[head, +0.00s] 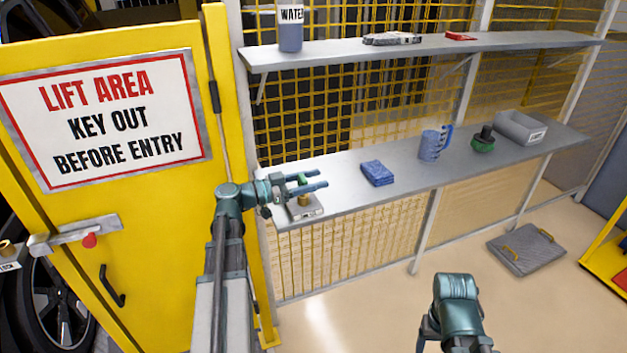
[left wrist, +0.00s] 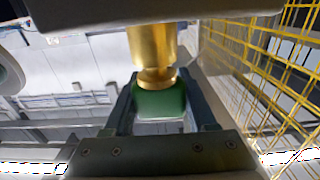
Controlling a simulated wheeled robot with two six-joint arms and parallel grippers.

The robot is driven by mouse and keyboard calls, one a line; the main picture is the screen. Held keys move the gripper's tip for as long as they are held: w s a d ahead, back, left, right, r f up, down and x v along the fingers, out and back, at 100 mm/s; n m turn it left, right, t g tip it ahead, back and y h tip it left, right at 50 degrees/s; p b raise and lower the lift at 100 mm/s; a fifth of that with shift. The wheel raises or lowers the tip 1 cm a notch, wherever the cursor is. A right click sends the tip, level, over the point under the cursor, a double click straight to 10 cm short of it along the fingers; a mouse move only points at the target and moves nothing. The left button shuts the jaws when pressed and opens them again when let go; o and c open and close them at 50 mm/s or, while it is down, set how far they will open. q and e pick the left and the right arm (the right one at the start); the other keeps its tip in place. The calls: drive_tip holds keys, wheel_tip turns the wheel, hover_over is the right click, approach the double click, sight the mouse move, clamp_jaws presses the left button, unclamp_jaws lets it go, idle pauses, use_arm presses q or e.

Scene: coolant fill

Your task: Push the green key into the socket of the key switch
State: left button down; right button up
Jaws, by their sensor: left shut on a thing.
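My left gripper (head: 316,182) is over the left end of the middle shelf, and its fingers also show in the left wrist view (left wrist: 163,112). It is shut on the green key (left wrist: 160,102), whose green head sits between the fingers. A brass piece (left wrist: 153,45) meets the green head there; I cannot tell whether it belongs to the key. In the head view a small grey block (head: 308,213) with brass on top sits on the shelf under the gripper. Another brass cylinder (head: 6,249) sits on a labelled grey box at the left edge, partly cut off.
The middle shelf (head: 340,190) holds a blue cloth (head: 377,173), a blue jug (head: 430,145), a green and black item (head: 484,142) and a grey bin (head: 520,127). Yellow mesh stands behind. The yellow gate (head: 170,230) with its latch (head: 75,235) is at left.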

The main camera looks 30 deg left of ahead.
use_arm(q)
drive_tip(key=shift+f, duration=0.2)
drive_tip(key=shift+c, duration=0.6)
unclamp_jaws()
drive_tip(key=v, duration=1.3)
drive_tip(key=shift+s+a, duration=0.25)
drive_tip(key=shift+a, duration=0.05)
